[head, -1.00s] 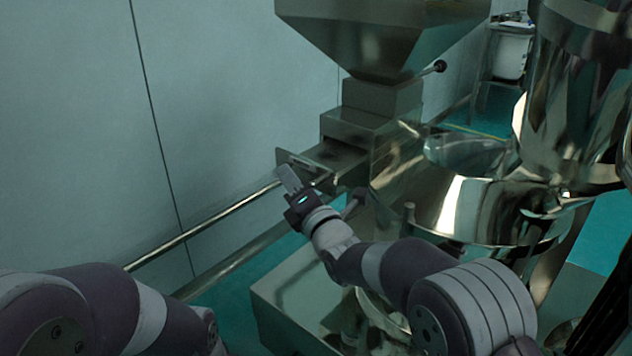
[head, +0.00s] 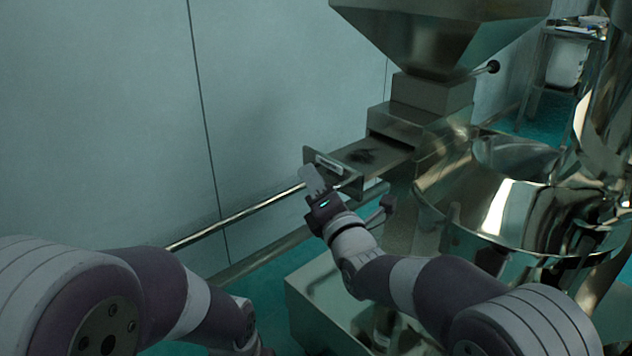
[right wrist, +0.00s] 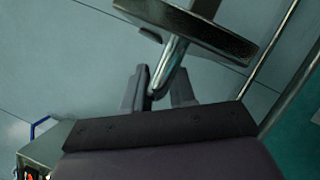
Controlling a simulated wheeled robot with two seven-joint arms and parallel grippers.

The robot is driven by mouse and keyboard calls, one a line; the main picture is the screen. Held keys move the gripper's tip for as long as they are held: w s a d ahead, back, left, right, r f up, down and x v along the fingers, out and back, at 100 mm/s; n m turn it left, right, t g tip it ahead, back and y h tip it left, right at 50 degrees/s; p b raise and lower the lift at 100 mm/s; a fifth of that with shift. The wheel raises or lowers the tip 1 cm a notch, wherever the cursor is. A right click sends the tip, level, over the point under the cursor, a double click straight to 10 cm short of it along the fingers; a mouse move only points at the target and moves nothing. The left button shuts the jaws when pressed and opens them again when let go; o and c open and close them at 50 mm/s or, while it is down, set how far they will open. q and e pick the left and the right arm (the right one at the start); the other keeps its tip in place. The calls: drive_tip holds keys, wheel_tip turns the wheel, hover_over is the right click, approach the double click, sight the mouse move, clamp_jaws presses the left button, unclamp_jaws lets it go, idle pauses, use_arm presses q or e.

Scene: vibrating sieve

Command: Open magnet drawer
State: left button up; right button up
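The magnet drawer (head: 378,152) stands well out of the steel housing below the hopper, toward the left, with dark material lying in it. Its front plate (head: 347,176) faces my right gripper (head: 312,181), which is at the drawer's handle. In the right wrist view, the front plate (right wrist: 188,24) is above the fingers and the shiny handle bar (right wrist: 172,66) runs down between them. My right gripper (right wrist: 160,90) appears shut on this handle. The exact finger contact is partly hidden. My left arm is at lower left; its gripper fingers are not visible.
The hopper (head: 440,35) rises above the housing (head: 425,125). The round sieve (head: 505,205) stands to the right, and a steel base box (head: 325,300) is below. A wall rail (head: 240,215) runs behind the gripper. The space left of the drawer is free up to the wall.

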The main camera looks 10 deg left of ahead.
drive_tip(key=shift+s+d, duration=0.15)
drive_tip(key=shift+s, duration=0.05)
drive_tip(key=p+v, duration=0.3)
drive_tip(key=v, duration=0.9)
drive_tip(key=shift+s, duration=0.1)
